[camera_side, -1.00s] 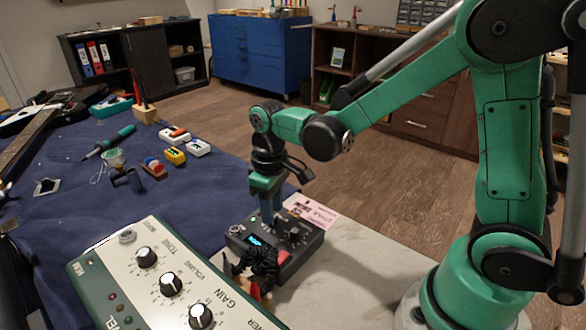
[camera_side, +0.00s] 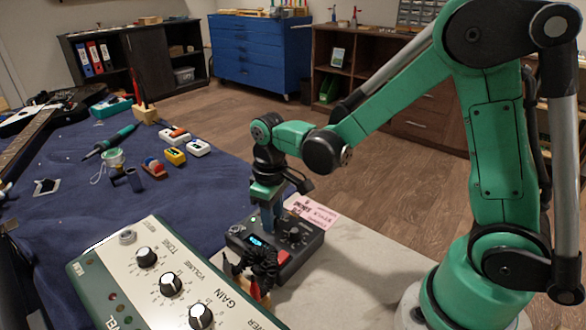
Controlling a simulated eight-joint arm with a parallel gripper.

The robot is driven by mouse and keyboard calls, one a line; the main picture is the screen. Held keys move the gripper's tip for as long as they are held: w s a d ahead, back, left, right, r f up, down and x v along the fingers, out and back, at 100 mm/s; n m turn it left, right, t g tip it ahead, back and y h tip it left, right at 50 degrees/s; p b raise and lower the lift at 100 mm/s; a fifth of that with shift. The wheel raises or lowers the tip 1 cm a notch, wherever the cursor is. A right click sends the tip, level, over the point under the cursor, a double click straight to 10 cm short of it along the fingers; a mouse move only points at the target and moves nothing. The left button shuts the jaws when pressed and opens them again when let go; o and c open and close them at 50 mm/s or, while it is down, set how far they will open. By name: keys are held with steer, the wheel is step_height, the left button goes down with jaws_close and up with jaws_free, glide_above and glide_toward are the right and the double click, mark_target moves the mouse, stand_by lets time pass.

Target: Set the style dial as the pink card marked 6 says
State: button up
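The pink card (camera_side: 314,213) lies behind a small dark box with dials (camera_side: 288,267); its writing is too small to read from here. The box has a lit blue display (camera_side: 255,240), a red part and several dark knobs on top, and I cannot tell which knob is the style dial. My gripper (camera_side: 268,228) points down at the top of the box, close to its far knobs. Its fingertips are too small and dark to show whether they are open, shut or touching a knob.
A large green and cream pedal (camera_side: 170,283) with several knobs stands in front, left of the box. Small blocks and a soldering iron (camera_side: 108,142) lie on the blue mat (camera_side: 75,215). The pale bench at right is clear.

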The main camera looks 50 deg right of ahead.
steer(key=shift+r, duration=0.15)
stand_by(0.5)
jaws_close()
steer(key=m, duration=0.6)
jaws_free()
steer(key=shift+r, duration=3.5)
